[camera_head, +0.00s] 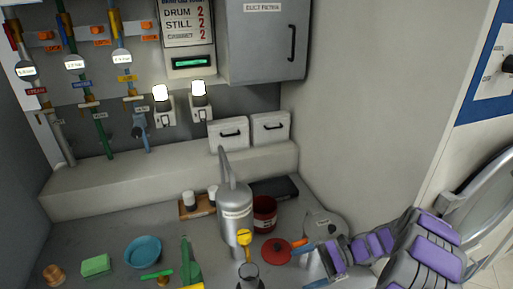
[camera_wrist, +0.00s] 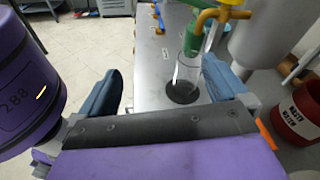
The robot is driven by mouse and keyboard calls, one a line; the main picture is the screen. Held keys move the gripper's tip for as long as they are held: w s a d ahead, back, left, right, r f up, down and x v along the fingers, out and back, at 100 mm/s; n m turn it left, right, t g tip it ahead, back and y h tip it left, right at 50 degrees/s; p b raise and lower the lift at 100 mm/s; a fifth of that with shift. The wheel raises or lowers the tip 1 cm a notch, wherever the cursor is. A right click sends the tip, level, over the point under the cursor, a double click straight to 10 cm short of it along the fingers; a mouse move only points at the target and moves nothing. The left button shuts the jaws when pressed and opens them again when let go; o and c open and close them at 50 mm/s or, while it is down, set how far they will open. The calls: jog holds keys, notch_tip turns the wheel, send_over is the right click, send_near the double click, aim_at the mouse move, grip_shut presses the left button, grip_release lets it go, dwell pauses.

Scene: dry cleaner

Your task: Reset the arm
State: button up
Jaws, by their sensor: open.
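My arm, with purple and grey links, reaches in from the lower right in the head view, low over the bench. My gripper (camera_wrist: 163,72) shows in the wrist view with its two blue-padded fingers wide apart. Nothing is held between them.
A grey metal can (camera_head: 237,208), a dark red tin (camera_head: 264,214), a blue bowl (camera_head: 143,251) and a green sponge (camera_head: 96,265) stand on the bench. The wall (camera_head: 350,110) rises close behind my arm. The red tin (camera_wrist: 297,112) is right of the gripper.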

jog(key=s+a+r+n+g+h, duration=0.3)
jog(key=s+a+r+n+h, duration=0.15)
jog(key=s+a+r, duration=0.35)
jog(key=s+a+r+n+h, duration=0.2)
jog(key=s+r+n+h, duration=0.45)
jog(key=s, duration=0.55)
jog(key=s+d+r+n+t+h, duration=0.1)
jog(key=s+d+t+h, duration=0.3)
jog(key=s+d, duration=0.4)
jog(key=s+n, duration=0.1)
jog(key=s, duration=0.1)
jog(key=shift+s+r+h, duration=0.4)
jog(key=shift+a, duration=0.15)
jog(key=shift+a, duration=0.4)
